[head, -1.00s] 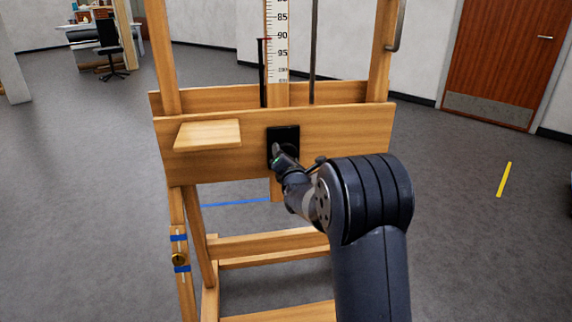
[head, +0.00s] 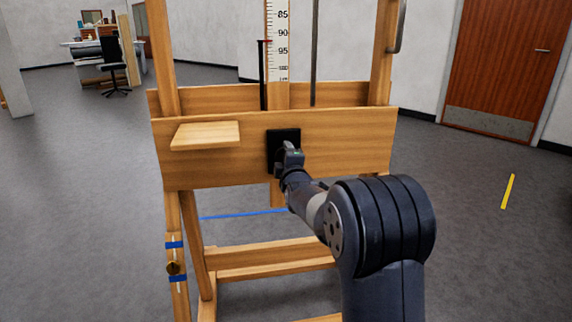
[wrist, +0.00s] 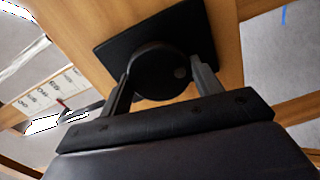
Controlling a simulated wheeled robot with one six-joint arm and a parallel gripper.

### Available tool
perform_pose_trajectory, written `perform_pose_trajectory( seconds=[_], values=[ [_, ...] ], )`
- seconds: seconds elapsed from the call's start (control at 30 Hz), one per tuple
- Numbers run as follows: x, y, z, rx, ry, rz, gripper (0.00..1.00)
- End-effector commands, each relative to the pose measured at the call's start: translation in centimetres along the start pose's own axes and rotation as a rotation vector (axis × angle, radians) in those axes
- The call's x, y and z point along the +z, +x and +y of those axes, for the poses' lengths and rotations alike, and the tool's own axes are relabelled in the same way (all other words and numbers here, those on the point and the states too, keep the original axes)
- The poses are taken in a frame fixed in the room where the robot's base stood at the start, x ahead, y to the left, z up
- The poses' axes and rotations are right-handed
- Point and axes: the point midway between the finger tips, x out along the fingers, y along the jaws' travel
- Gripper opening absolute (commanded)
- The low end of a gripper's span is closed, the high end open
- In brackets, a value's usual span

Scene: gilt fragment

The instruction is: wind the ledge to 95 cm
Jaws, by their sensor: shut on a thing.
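The wooden easel's ledge, a wide board (head: 345,148), spans the frame in the head view. A black plate (head: 273,150) is on its front; it also shows in the wrist view (wrist: 115,45). A round black knob (wrist: 158,75) stands on the plate, mostly hidden behind my gripper in the head view. My gripper (head: 289,155) is shut on the knob, one finger on each side in the wrist view. A white scale (head: 278,58) rises behind the ledge. A red pointer (head: 264,41) stands between the 90 and 95 marks, about midway.
A small wooden shelf (head: 205,135) juts from the board's left. A blue line (head: 240,214) and a yellow strip (head: 508,191) mark the floor. Open floor lies on both sides.

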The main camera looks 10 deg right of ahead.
Motion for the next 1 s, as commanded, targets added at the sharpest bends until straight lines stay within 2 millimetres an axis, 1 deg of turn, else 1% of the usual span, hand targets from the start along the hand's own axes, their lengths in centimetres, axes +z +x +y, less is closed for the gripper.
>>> perform_pose_trajectory(
  seconds=[0.03,1.0],
  values=[
    [0.09,0.0,-0.22,0.0,0.045,0.0,0.38],
    [0.26,0.01,0.11,-0.003,0.966,0.011,0.38]
  ],
)
